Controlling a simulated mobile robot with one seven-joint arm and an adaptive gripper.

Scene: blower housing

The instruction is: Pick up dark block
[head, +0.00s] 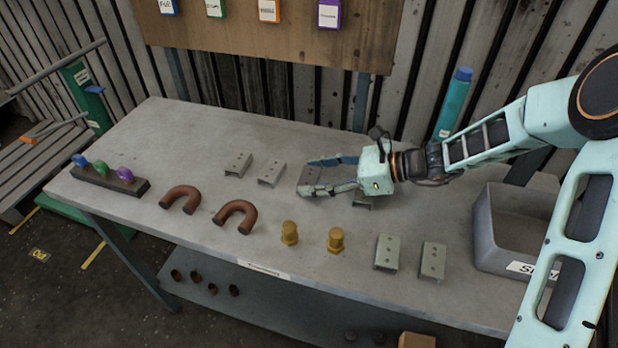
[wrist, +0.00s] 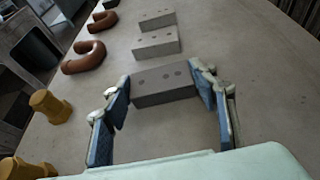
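A dark grey block (head: 311,174) with small holes in its top lies on the grey table, left of my gripper's palm. My gripper (head: 314,177) reaches left over the table with its two fingers spread, one on each side of this block. In the wrist view the block (wrist: 163,84) sits between the tips of my open gripper (wrist: 161,80). The block's ends are close to both fingertips; I cannot tell whether they touch. The space between the block and my palm is empty.
Two lighter blocks (head: 238,164) (head: 269,173) lie to the left; another (head: 362,202) is partly hidden under my gripper. Brown U-pipes (head: 236,213), brass fittings (head: 335,240) and two grey-green blocks (head: 387,253) lie nearer the front. A grey bin (head: 500,255) stands right.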

